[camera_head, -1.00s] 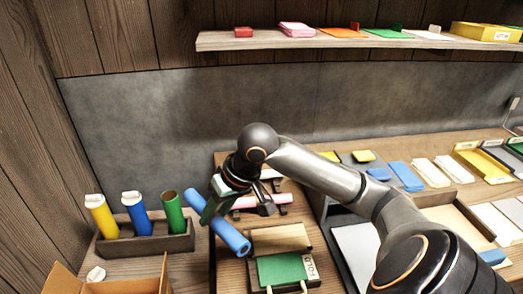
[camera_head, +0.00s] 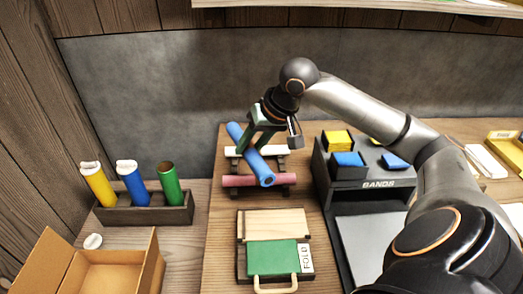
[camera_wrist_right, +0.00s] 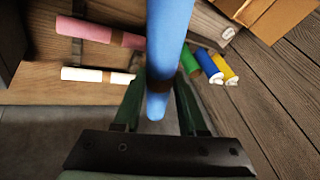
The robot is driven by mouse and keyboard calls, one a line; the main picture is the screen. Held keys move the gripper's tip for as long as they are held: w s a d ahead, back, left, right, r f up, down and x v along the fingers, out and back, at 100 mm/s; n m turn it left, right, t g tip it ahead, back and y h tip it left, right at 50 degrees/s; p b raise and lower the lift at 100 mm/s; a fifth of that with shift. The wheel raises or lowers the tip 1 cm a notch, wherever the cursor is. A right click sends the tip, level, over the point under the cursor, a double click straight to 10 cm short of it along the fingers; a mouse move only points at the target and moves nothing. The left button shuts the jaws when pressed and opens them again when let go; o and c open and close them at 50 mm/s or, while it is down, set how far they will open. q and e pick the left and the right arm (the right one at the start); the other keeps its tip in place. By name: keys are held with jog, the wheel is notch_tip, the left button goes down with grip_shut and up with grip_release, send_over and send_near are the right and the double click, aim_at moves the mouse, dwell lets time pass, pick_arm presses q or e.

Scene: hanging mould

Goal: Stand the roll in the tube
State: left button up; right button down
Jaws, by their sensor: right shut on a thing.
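A blue roll (camera_head: 249,152) is held slantwise by my right gripper (camera_head: 270,140), above a stand (camera_head: 285,165) with a pink roll (camera_head: 258,181) and a white roll (camera_head: 236,152). In the right wrist view the blue roll (camera_wrist_right: 167,40) runs between both fingers (camera_wrist_right: 158,85). Yellow (camera_head: 98,186), blue (camera_head: 133,184) and green (camera_head: 170,185) tubes lean in a dark rack (camera_head: 146,215) at the left. The yellow and blue tubes have white tops; the green tube's top looks open. My held roll is well right of them. My left gripper is not in view.
An open cardboard box (camera_head: 112,270) and a small white piece (camera_head: 93,241) are at the front left. A green folder (camera_head: 272,258) lies in front of the stand. A dark bands tray (camera_head: 374,183) stands on the right. A shelf (camera_head: 370,8) hangs at the back.

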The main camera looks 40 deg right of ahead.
jog(key=shift+w+d+f, duration=1.3)
jog(key=shift+d+f, duration=0.4)
jog(key=shift+f, duration=0.4)
jog(key=shift+w+d+f, duration=1.35)
jog(key=shift+d+f, duration=0.4)
jog(key=shift+f, duration=0.35)
jog(key=shift+w+d+f, duration=1.3)
jog(key=shift+d+f, duration=0.4)
jog(key=shift+f, duration=0.4)
jog(key=shift+f, duration=0.15)
jog(key=shift+c, duration=2.3)
grip_release()
jog(key=shift+f, duration=0.1)
